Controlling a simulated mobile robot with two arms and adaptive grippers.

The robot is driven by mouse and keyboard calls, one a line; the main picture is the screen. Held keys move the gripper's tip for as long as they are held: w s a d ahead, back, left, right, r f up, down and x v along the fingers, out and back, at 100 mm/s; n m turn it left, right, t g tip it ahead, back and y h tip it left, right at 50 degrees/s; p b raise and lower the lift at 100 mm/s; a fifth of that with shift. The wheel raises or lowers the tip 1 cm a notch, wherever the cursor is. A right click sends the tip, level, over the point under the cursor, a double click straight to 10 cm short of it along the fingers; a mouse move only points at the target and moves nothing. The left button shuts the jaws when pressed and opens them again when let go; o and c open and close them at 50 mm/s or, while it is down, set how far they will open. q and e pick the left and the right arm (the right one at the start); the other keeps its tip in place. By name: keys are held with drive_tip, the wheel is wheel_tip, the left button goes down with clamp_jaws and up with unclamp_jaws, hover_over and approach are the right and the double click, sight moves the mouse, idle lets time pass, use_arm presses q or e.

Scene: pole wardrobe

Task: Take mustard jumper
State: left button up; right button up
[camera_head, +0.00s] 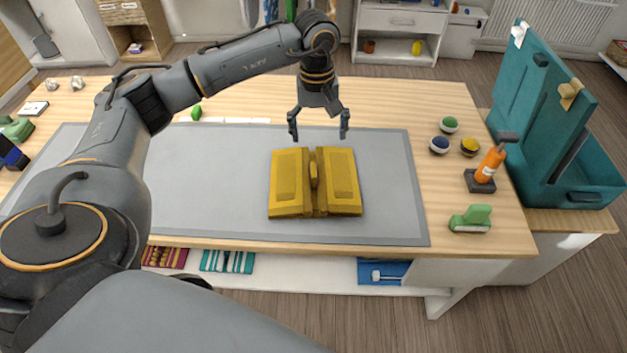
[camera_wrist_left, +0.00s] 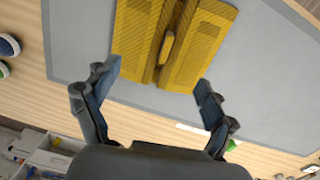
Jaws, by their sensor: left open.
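The mustard jumper (camera_head: 289,184) lies folded flat on the grey mat, with a raised ridge down its middle. My left gripper (camera_head: 318,126) is open and empty, with its fingers pointing down at the far edge of the jumper. In the left wrist view, the jumper (camera_wrist_left: 198,45) lies beyond the two spread fingers of the left gripper (camera_wrist_left: 158,84). The fingers look apart from the cloth, and the ridge runs roughly between them. My right gripper is not in view.
The grey mat (camera_head: 215,190) covers much of the wooden table (camera_head: 450,100). A teal case (camera_head: 560,165) stands open beyond the right edge. The mat left of the jumper is clear.

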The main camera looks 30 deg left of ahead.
use_arm(q)
drive_tip(key=p, duration=0.1)
hover_over(314, 168)
wheel_tip(314, 168, down, 8)
drive_tip(key=shift+s+d, duration=0.1)
drive_tip(key=shift+f+p, duration=0.3)
drive_tip(key=shift+f, duration=0.3)
wheel_tip(314, 168, down, 4)
drive_tip(key=shift+f+p, duration=0.15)
drive_tip(key=shift+p, duration=0.3)
drive_tip(key=shift+c, duration=0.4)
